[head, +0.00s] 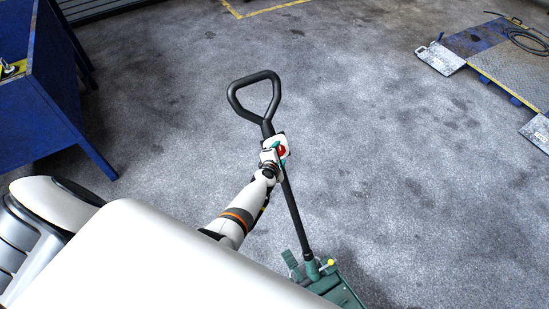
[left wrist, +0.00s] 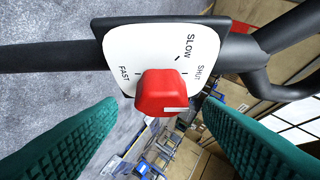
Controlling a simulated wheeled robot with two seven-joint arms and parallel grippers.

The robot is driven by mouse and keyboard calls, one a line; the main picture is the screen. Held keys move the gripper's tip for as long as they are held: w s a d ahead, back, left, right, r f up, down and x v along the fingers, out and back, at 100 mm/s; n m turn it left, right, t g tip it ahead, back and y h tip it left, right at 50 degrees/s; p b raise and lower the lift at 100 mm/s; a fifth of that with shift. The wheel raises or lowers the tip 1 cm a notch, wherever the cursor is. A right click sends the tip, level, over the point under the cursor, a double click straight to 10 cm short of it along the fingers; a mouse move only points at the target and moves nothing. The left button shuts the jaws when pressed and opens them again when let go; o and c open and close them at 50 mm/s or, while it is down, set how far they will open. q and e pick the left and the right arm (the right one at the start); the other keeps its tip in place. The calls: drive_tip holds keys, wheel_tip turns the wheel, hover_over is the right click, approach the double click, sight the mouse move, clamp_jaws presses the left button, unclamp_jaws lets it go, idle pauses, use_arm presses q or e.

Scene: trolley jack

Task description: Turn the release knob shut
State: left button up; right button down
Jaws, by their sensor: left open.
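The release knob (left wrist: 162,92) is red and sits on a white dial plate (left wrist: 125,52) marked FAST, SLOW and SHUT, on the black handle bar of the jack. A short white line shows on the knob's lower face; I cannot tell surely which mark the knob points to. In the head view the knob (head: 282,151) is a small red spot on the handle (head: 293,205). My left gripper (left wrist: 160,104) is open, its green ribbed fingers on either side of the knob, with visible gaps. In the head view the gripper (head: 274,155) is at the plate. My right gripper is out of view.
The handle ends in a black loop grip (head: 234,97) above the plate. The green jack body (head: 338,290) is at the bottom. A blue bench (head: 45,90) stands left, and a blue-grey platform (head: 500,60) lies at far right. The floor between is clear.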

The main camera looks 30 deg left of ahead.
use_arm(q)
drive_tip(key=p+v, duration=0.3)
drive_tip(key=v, duration=0.5)
drive_tip(key=shift+s, duration=0.25)
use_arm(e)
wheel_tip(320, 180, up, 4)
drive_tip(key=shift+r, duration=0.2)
use_arm(q)
drive_tip(key=shift+r, duration=0.1)
